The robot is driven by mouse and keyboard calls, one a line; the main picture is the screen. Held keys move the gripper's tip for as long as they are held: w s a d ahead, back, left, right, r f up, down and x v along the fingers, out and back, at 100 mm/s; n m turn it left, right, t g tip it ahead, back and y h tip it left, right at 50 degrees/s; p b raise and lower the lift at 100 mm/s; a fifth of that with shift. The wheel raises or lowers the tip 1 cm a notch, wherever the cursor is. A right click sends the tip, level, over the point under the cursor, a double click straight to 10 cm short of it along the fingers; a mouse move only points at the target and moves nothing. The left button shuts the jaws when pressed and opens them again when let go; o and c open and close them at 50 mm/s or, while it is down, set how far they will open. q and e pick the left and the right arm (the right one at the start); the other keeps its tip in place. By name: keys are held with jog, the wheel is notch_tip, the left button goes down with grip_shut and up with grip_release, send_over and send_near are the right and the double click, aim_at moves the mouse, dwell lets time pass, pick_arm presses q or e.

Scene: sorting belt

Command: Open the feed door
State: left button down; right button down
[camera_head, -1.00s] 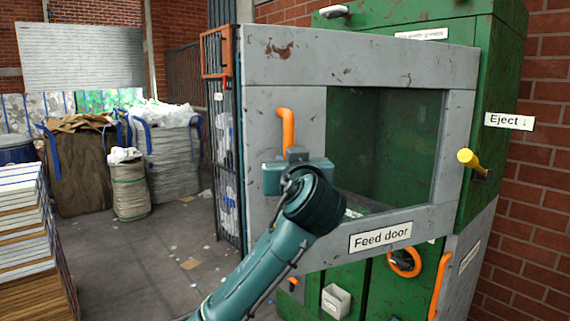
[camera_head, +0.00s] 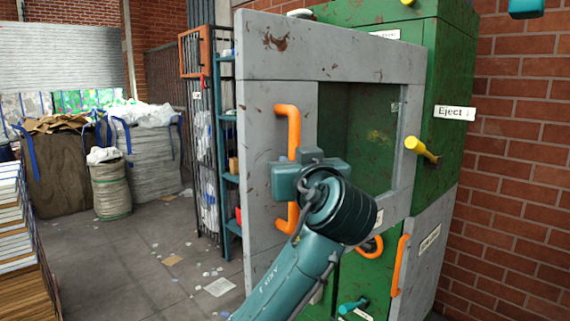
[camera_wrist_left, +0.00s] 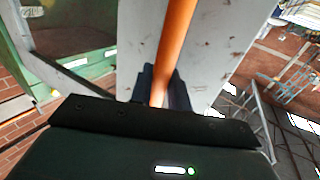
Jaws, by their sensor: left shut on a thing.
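The feed door (camera_head: 278,45) is a scuffed grey frame around a window, in the middle of the head view. It stands ajar, its left edge swung out from the green machine (camera_head: 452,85). Its upright orange handle (camera_head: 288,115) is on the left side of the frame. My left gripper (camera_head: 293,186) is shut on this handle around its middle. In the left wrist view the orange handle (camera_wrist_left: 177,45) runs down between my gripper's fingers (camera_wrist_left: 160,88), with the grey door behind it. My left wrist covers most of the door's label.
A yellow-knobbed lever (camera_head: 420,149) sits beside the "Eject" sign (camera_head: 455,113). A teal shelf (camera_head: 229,150) and a barred cage stand left of the door. Filled sacks (camera_head: 110,190) stand farther left. The floor (camera_head: 165,265) there is mostly clear, with scattered litter.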

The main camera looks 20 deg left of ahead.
pick_arm(q)
jog(key=shift+s+d, duration=0.35)
jog(key=shift+d, duration=0.5)
pick_arm(e)
jog(key=shift+s+d, duration=0.25)
jog(key=shift+s, duration=0.05)
pick_arm(q)
jog(key=c, duration=1.4)
grip_release()
pick_arm(e)
jog(key=shift+f, duration=0.15)
pick_arm(q)
jog(key=b+v, duration=0.3)
jog(key=v, duration=1)
jog(key=shift+s, duration=0.1)
pick_arm(e)
jog(key=shift+w+a+n+t+y, duration=0.3)
jog(key=shift+a+y, duration=0.1)
jog(key=shift+a, duration=0.2)
jog(key=shift+s, duration=0.1)
